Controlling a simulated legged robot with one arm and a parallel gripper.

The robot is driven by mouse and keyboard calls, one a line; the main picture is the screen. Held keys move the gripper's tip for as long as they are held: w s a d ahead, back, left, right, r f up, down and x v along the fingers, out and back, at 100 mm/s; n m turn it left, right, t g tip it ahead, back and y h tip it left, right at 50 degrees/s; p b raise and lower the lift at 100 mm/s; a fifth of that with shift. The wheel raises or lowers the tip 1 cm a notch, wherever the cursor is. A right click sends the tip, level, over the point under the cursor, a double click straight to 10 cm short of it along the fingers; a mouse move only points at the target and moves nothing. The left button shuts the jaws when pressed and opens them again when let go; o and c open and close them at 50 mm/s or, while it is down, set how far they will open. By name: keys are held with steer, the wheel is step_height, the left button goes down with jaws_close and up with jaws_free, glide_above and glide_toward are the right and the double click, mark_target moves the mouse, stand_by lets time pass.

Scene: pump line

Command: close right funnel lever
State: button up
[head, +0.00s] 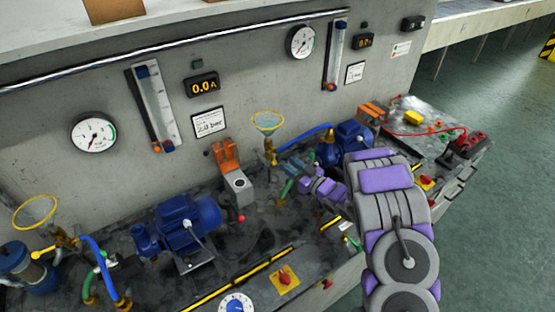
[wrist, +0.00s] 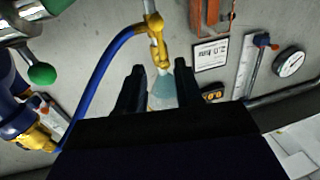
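The right funnel (head: 268,122) has a yellow rim and a clear cone, and stands in front of the grey wall in the head view. Its brass valve (head: 270,156) is below it, with a blue hose running right. In the wrist view the picture is turned over: the funnel (wrist: 163,92) hangs below the brass valve (wrist: 157,50). My gripper (wrist: 158,78) is open and empty, its two dark fingers on either side of the funnel in that view. I cannot tell whether they touch it. The lever is hard to separate from the yellow fitting. In the head view, my fingers are hard to make out.
The left funnel (head: 35,212) has a yellow lever (head: 42,253) pointing left. A blue pump (head: 185,222) and an orange-topped part (head: 226,155) stand on the dark bench. Another blue pump (head: 345,143) is near my arm. Gauges and displays cover the wall.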

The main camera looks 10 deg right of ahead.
mark_target(274, 157)
steer(key=b+x, duration=0.1)
steer(key=x, duration=0.5)
steer(key=shift+w+a+r, duration=0.25)
jaws_close()
stand_by(1.2)
